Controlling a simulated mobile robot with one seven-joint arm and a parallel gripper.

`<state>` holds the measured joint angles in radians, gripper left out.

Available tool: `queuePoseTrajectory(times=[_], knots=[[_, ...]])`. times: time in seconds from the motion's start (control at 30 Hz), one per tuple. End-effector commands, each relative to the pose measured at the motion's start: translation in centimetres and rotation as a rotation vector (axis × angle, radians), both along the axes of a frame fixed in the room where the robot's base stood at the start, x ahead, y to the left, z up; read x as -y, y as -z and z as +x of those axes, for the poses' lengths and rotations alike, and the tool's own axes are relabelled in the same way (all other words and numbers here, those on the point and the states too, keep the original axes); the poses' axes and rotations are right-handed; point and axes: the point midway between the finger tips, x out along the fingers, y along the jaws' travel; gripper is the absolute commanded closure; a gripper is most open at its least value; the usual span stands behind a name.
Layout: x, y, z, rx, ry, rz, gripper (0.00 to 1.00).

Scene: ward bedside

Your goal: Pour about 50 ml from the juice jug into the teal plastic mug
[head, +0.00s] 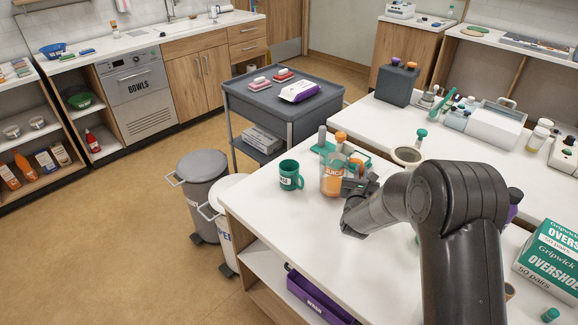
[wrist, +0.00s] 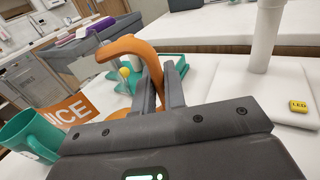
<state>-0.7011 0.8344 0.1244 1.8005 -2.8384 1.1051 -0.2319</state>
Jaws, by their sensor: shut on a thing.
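The juice jug (head: 332,178) is a clear vessel with an orange JUICE label, near the left front corner of the white counter. It looks upright; I cannot tell whether its base touches the counter. My gripper (head: 354,183) is at its right side. In the wrist view its fingers (wrist: 158,88) are shut on the jug's orange handle (wrist: 135,45), and part of the label (wrist: 72,112) shows. The teal mug (head: 290,176) stands upright just left of the jug, apart from it, and also shows in the wrist view (wrist: 32,136).
A green tray (head: 352,160) with items lies behind the jug. A pale bowl (head: 407,156) stands behind my arm. The counter's left edge is close to the mug, with a grey bin (head: 203,180) beyond. A grey trolley (head: 300,112) stands further back.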

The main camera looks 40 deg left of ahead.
Motion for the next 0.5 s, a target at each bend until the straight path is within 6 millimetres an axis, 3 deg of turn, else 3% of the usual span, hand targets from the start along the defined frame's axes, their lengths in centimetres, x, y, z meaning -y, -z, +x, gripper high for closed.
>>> queuePoseTrajectory(times=[0.5], knots=[[-0.4,-1.2,-0.3,0.049,0.0,-0.083,1.0]])
